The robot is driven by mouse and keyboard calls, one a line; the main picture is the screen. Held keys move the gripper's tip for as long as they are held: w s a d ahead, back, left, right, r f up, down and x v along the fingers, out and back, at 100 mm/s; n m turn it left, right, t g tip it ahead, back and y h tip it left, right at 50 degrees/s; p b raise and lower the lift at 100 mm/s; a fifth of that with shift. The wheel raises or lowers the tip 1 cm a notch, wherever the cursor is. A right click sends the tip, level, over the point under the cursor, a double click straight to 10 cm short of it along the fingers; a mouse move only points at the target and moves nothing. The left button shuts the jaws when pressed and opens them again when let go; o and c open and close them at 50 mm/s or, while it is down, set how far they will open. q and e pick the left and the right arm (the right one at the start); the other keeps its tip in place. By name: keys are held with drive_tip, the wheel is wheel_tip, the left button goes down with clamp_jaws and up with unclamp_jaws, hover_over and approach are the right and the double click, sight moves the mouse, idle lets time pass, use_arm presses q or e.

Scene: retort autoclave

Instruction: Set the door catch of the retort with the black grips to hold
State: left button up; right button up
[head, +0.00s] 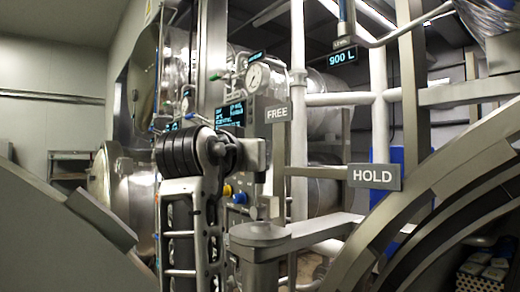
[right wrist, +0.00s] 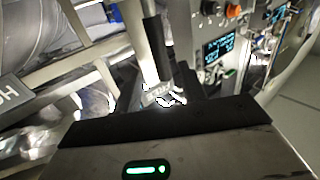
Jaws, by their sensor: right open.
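The door catch lever shows in the right wrist view as a metal rod with a black grip (right wrist: 155,47). Its lower end is close to my right gripper (right wrist: 170,96), which is open; I cannot tell whether they touch. In the head view my right arm stands upright at the centre and hides much of the catch. A grey bracket with a round hub (head: 258,234) shows beside it. The FREE sign (head: 277,114) is just right of the arm, and the HOLD sign (head: 375,177) is lower and further right. My left gripper is out of view.
A curved grey door ring (head: 430,190) fills the right side. White pipes (head: 298,80) rise behind the catch. A control panel (right wrist: 218,48) with lit screens and knobs is close by in the right wrist view. A pressure gauge (head: 257,76) is above.

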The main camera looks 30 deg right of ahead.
sight(261, 177)
drive_tip(key=p+x, duration=0.1)
drive_tip(key=x, duration=0.6)
drive_tip(key=shift+a+p, duration=0.1)
drive_tip(key=shift+p, duration=0.25)
clamp_jaws()
